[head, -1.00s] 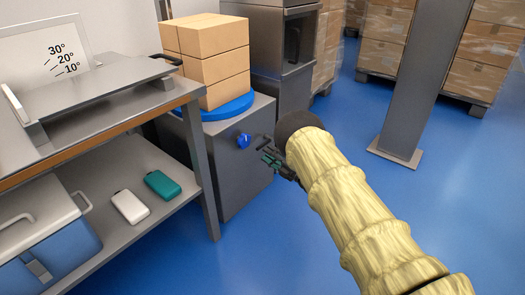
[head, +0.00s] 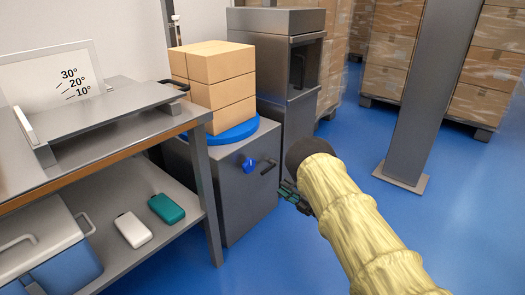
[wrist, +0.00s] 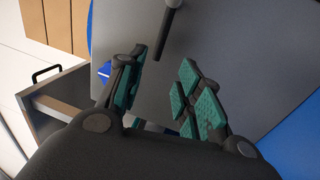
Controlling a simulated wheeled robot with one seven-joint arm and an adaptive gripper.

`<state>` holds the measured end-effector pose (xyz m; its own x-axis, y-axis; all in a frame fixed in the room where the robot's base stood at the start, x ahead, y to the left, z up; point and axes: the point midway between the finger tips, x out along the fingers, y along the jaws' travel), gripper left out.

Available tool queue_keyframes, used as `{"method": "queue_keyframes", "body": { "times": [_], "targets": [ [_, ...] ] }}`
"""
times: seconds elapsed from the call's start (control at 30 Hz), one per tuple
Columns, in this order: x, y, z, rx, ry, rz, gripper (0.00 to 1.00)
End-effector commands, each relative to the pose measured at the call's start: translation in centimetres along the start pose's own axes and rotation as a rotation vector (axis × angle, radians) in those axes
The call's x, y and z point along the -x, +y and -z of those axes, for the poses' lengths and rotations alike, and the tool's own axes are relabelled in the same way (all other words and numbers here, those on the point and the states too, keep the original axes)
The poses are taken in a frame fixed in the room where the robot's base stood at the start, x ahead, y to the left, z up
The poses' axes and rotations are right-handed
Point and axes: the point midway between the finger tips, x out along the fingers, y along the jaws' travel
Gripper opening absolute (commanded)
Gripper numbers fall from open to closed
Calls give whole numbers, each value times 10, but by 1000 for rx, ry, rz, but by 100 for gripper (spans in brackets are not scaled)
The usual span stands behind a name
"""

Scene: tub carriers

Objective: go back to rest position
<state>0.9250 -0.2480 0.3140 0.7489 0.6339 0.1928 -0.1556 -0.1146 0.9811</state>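My gripper (head: 290,197) is in the middle of the head view, low in front of a grey cabinet (head: 235,190), at the end of my sleeved arm. In the wrist view my gripper (wrist: 163,68) has its green-padded fingers apart with nothing held between them. The cabinet's black handle (head: 268,167) and blue knob (head: 248,165) are just left of and above the gripper in the head view. The wrist view shows the grey panel (wrist: 215,35) beyond the fingers, with a black bar (wrist: 168,22) near the top.
Cardboard boxes (head: 218,85) sit on a blue round plate (head: 232,131) on the cabinet. At left, a workbench holds a tilting platform (head: 110,115); its lower shelf has a white case (head: 133,229), a teal case (head: 166,208) and a cooler (head: 45,245). A grey post (head: 420,110) stands right. Blue floor is open between.

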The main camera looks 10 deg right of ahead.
Motion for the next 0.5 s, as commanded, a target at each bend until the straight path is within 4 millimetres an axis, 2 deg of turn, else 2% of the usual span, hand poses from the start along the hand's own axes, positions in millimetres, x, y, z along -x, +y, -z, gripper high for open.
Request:
{"method": "queue_keyframes", "body": {
  "times": [0.17, 0.27, 0.37, 0.5],
  "targets": [
    [20, -14, -1, -89, -87, 60, 35],
    [49, -33, 2, -214, -206, 134, 35],
    [89, -58, 13, -379, -361, 225, 35],
    [154, -90, 44, -626, -595, 347, 35]
  ]
}}
